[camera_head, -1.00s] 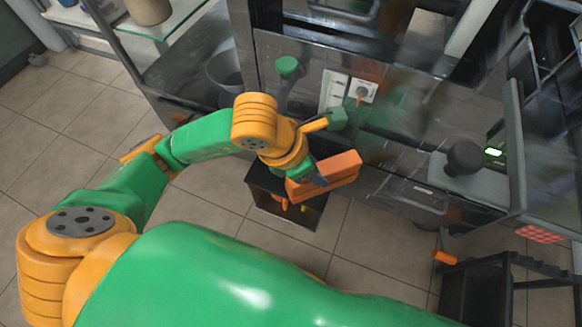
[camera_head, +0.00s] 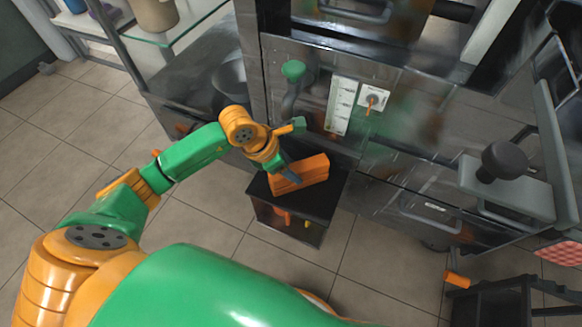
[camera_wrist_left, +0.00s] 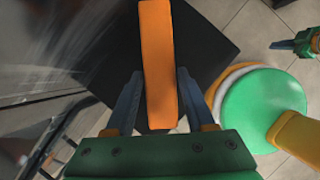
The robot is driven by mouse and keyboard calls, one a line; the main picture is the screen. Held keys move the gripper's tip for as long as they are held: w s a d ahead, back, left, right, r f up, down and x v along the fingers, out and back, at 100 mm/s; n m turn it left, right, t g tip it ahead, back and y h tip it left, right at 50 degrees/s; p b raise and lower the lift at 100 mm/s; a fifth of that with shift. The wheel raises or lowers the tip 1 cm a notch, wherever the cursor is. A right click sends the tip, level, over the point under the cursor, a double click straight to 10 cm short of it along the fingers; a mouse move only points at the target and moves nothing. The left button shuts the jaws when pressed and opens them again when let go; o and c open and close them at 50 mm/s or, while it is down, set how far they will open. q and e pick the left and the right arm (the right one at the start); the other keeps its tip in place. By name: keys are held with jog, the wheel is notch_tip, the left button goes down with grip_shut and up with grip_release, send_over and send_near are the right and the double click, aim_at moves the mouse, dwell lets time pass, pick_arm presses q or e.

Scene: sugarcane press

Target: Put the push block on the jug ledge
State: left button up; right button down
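I take the orange block (camera_head: 302,174) to be the push block. It lies long side down at the top of a low black stand (camera_head: 325,200), which I take for the jug ledge; whether it touches is hard to tell. My left gripper (camera_head: 291,174) is at the block's left end, pointing down. In the left wrist view the block (camera_wrist_left: 157,50) sits between both fingertips (camera_wrist_left: 160,75) with almost no gap, above the dark top (camera_wrist_left: 215,50). A green part with a dark tip at the upper right there looks like my right gripper (camera_wrist_left: 285,44); its fingers are unclear.
The metal machine front (camera_head: 425,130) stands behind the stand. A green-knobbed lever (camera_head: 293,70) rises behind my left wrist. A dark ball knob (camera_head: 505,160) on a grey plate is at right. Tiled floor (camera_head: 385,260) lies open in front.

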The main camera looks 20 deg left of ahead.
pick_arm(q)
jog(key=shift+o, duration=1)
jog(key=shift+a+r, duration=0.1)
jog(key=shift+r, duration=0.25)
jog(key=p+v, duration=0.2)
jog(key=v, duration=0.9)
jog(key=shift+r+p, duration=0.15)
jog(key=shift+p, duration=0.25)
pick_arm(e)
jog(key=s+d, duration=0.1)
jog(key=s+d+r, duration=0.1)
jog(key=shift+s+d+r, duration=0.1)
jog(key=shift+s+d, duration=0.05)
jog(key=shift+s, duration=0.25)
pick_arm(q)
jog(key=shift+s+a, duration=0.15)
